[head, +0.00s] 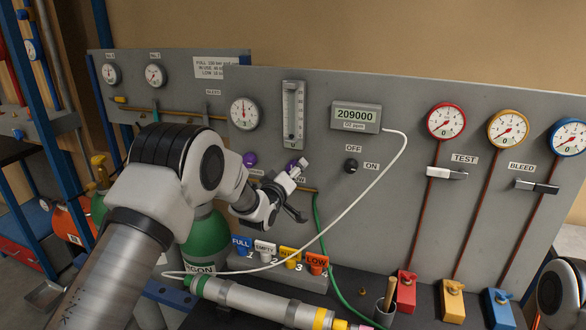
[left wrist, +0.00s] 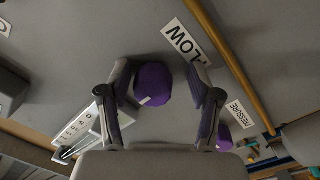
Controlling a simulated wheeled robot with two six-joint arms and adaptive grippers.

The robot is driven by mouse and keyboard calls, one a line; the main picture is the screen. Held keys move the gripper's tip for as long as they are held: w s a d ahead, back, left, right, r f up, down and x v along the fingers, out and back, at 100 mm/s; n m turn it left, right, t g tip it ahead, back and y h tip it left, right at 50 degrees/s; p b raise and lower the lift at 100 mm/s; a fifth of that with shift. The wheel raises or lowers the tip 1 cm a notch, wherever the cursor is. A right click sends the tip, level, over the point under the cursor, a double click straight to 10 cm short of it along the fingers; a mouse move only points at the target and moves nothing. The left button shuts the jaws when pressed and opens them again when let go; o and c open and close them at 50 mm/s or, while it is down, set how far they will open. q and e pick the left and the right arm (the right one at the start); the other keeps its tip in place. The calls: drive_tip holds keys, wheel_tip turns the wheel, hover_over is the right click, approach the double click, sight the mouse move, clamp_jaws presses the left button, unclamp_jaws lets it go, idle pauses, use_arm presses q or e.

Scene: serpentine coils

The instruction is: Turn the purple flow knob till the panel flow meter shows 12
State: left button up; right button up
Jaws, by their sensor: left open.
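The purple flow knob (head: 291,166) is on the grey panel below the flow meter, partly hidden by my left gripper (head: 298,172). In the left wrist view the flow knob (left wrist: 153,84) lies between the two open fingers of my left gripper (left wrist: 160,74), nearer the left finger; I cannot tell whether they touch it. The FLOW label (left wrist: 186,43) is beside it. The panel flow meter (head: 293,115) is an upright clear tube with a scale; its reading is too small to tell. It shows partly in the left wrist view (left wrist: 85,135). My right gripper is out of view.
A second purple knob (head: 250,159), by the PRESSURE label (left wrist: 239,113), sits close by. A round gauge (head: 244,113), a digital display (head: 356,117) and a black OFF/ON knob (head: 351,166) are nearby. A white cable (head: 375,185) and green hose (head: 318,225) hang in front of the panel.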

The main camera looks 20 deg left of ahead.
use_arm(q)
drive_tip(key=shift+s+r, duration=0.45)
drive_tip(key=shift+c, duration=0.2)
drive_tip(key=shift+s+r, duration=0.1)
drive_tip(key=shift+s, duration=0.1)
drive_tip(key=c, duration=1.1)
drive_tip(key=shift+a, duration=0.1)
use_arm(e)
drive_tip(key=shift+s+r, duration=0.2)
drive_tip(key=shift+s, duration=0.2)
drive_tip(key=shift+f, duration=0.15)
use_arm(q)
drive_tip(key=shift+w+r+m+y+b, duration=0.1)
drive_tip(key=shift+m+y+b, duration=0.15)
drive_tip(key=shift+m+b, duration=3.7)
drive_tip(key=shift+r+m+y+b, duration=0.1)
drive_tip(key=shift+m+y+b, duration=0.15)
drive_tip(key=shift+m+b, duration=3.7)
use_arm(e)
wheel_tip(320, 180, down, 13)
drive_tip(key=p, duration=0.2)
drive_tip(key=shift+p, duration=0.35)
use_arm(q)
drive_tip(key=m, duration=0.2)
drive_tip(key=shift+m, duration=0.4)
